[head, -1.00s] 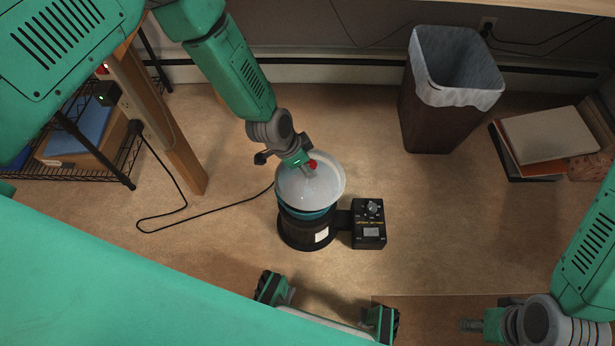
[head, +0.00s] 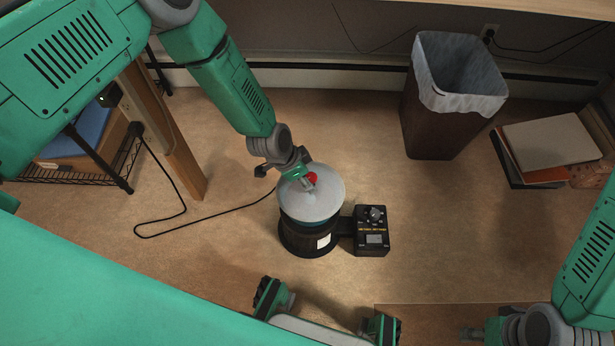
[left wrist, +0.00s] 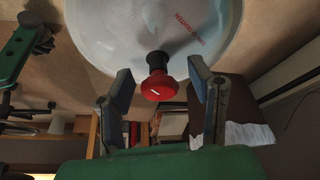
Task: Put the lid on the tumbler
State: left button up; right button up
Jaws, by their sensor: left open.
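The tumbler (head: 300,237) is a dark cylinder standing upright on the floor, with a white label and a black control box (head: 372,231) at its right side. The lid (head: 318,200), a pale round disc with a red knob (head: 311,178), sits over the tumbler's top and looks nearly level. Whether its rim is fully seated is hard to tell. My left gripper (head: 299,173) is at the knob. In the left wrist view, its open fingers (left wrist: 162,95) stand on either side of the red knob (left wrist: 158,87), apart from it. My right gripper (head: 472,334) is far right, its jaws unclear.
A lined waste bin (head: 438,130) and a stack of books (head: 548,150) stand at the back right. A wooden leg (head: 165,135) and a wire shelf (head: 90,165) are on the left. A black cord (head: 200,222) runs across the floor to the tumbler.

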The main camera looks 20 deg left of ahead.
pick_arm(q)
jog(key=d+p+v, duration=0.1)
jog(key=p+v, duration=0.3)
jog(key=v, duration=0.7)
jog(key=s+a+r+n+g+y, duration=0.15)
jog(key=s+a+n, duration=0.35)
jog(key=s, duration=0.8)
jog(key=s+a+r+n+g+y, duration=0.15)
jog(key=s+a+n, duration=0.3)
jog(key=s, duration=0.75)
notch_tip(320, 180, up, 10)
jog(key=p, duration=1)
jog(key=shift+a+f+t+y, duration=0.25)
jog(key=shift+a+t+y, duration=0.15)
jog(key=shift+a, duration=0.1)
